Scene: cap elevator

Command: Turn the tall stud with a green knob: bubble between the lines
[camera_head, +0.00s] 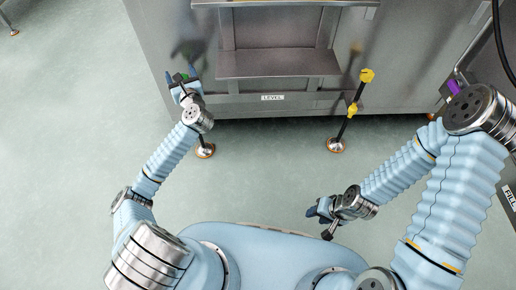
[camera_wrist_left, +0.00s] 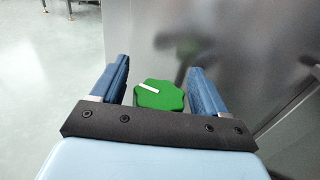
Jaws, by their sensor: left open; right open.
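The green knob (camera_wrist_left: 160,95) has a lobed edge and a white mark on top. In the left wrist view it sits between the two blue fingers of my left gripper (camera_wrist_left: 158,88), which is open with a gap on both sides. In the head view my left gripper (camera_head: 181,77) is at the steel cabinet's front, with a bit of the green knob (camera_head: 184,77) showing between its fingers. The stud's foot (camera_head: 205,150) stands on the floor below; the arm hides most of the stud. My right gripper (camera_head: 318,212) is low at the right, open and empty. No bubble can be made out.
A steel cabinet (camera_head: 150,40) with a shelf (camera_head: 275,64) and a LEVEL label (camera_head: 273,97) stands ahead. A second stud with a yellow knob (camera_head: 367,75) stands to the right. A purple item (camera_head: 454,88) is behind my right arm. The floor between the arms is clear.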

